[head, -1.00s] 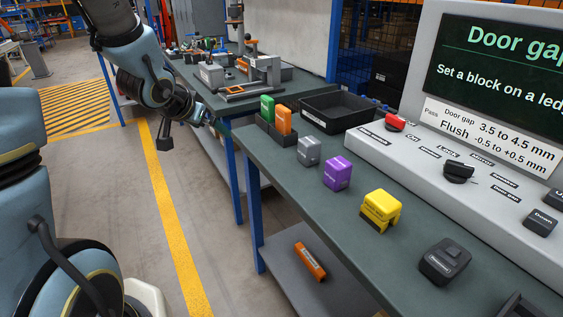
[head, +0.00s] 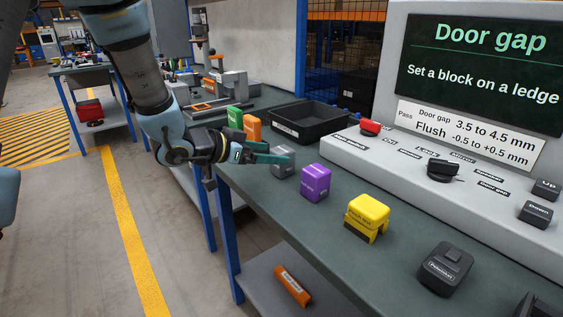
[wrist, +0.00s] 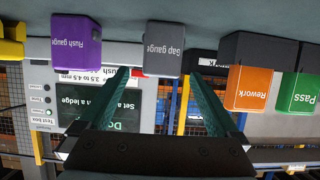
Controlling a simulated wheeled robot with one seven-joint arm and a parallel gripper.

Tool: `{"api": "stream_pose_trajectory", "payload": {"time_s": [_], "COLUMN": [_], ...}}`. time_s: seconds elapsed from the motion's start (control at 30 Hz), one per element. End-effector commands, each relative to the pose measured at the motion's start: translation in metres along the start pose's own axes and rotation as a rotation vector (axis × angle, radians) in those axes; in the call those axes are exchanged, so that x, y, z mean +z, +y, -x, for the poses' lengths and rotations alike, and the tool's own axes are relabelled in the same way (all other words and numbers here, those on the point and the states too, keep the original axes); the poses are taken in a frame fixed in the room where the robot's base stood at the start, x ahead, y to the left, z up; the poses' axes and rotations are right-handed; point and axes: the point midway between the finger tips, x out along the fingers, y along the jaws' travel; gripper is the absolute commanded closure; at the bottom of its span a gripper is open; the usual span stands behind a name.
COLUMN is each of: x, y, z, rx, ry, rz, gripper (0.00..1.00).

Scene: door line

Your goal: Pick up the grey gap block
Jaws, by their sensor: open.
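The grey gap block (head: 284,161) stands upright on the green bench top, between the orange block and the purple block. In the wrist view the grey block (wrist: 163,48), labelled "Gap gauge", shows upside down, ahead of the fingertips and roughly between their lines. My gripper (head: 268,154) is open at bench height, its green fingers reaching toward the grey block from the left. In the head view a finger overlaps the block's edge. In the wrist view the fingers (wrist: 160,80) are apart with nothing between them. I cannot tell whether a finger touches the block.
A purple block (head: 316,184) labelled "Flush gauge" stands close to the right. Green (head: 234,118) and orange (head: 252,129) blocks stand in a dark holder to the left. A black tray (head: 309,124) lies behind. A yellow block (head: 367,217) and dark device (head: 445,269) are nearer.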

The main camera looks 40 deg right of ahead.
Motion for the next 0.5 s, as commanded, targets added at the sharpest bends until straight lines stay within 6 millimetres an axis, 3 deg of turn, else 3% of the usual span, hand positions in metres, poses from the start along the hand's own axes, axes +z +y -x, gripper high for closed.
{"api": "stream_pose_trajectory", "payload": {"time_s": [0.3, 0.5], "x": [-0.004, -0.004], "y": [-0.002, -0.003], "z": [-0.043, -0.048], "rx": [0.001, -0.001], "ry": [-0.002, 0.0], "rz": [0.0, 0.0], "gripper": [0.03, 0.03]}}
